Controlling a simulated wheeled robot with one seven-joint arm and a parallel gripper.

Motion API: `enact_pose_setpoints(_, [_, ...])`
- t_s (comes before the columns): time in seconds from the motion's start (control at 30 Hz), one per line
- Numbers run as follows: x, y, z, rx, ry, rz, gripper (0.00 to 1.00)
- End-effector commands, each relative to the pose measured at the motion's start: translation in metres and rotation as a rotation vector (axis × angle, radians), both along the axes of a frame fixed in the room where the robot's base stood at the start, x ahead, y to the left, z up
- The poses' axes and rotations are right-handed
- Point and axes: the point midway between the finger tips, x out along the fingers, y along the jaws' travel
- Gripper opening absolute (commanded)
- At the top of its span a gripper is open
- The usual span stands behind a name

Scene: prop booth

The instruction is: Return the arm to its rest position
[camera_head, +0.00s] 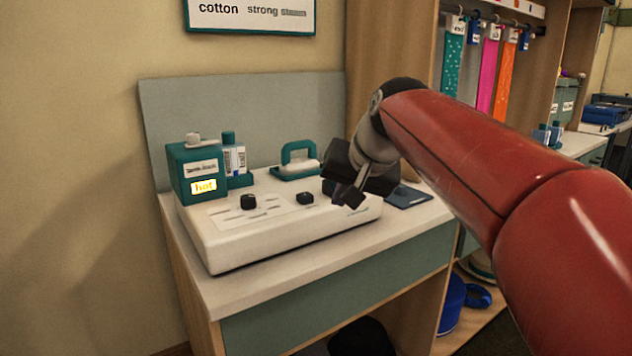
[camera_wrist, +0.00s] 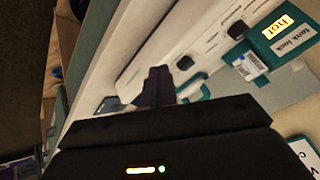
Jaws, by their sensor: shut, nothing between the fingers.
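My gripper (camera_head: 347,192) is shut and empty. In the head view it hangs over the right end of a white control panel (camera_head: 240,246) with black knobs, on a counter. I cannot tell whether the fingertips touch the panel. My red arm reaches in from the right. In the wrist view my gripper (camera_wrist: 157,75) points towards the panel (camera_wrist: 165,25), which shows tilted.
Coloured strips (camera_head: 489,70) hang behind my arm. Free space lies left of the counter.

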Motion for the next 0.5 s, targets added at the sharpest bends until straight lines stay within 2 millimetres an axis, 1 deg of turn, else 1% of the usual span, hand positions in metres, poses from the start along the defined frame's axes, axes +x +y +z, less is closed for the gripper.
enact_pose_setpoints(0.03, [-0.027,-0.015,-0.012,-0.038,0.004,-0.011,0.0])
enact_pose_setpoints(0.17, [-0.089,-0.048,-0.055,-0.133,0.024,-0.024,0.0])
enact_pose_setpoints(0.2, [-0.108,-0.057,-0.07,-0.16,0.032,-0.026,0.0])
enact_pose_setpoints(0.27, [-0.137,-0.071,-0.094,-0.201,0.045,-0.028,0.0])
enact_pose_setpoints(0.3, [-0.155,-0.079,-0.11,-0.224,0.051,-0.029,0.0])
enact_pose_setpoints(0.4, [-0.194,-0.094,-0.149,-0.276,0.07,-0.024,0.0])
enact_pose_setpoints(0.5, [-0.223,-0.105,-0.18,-0.312,0.088,-0.016,0.0])
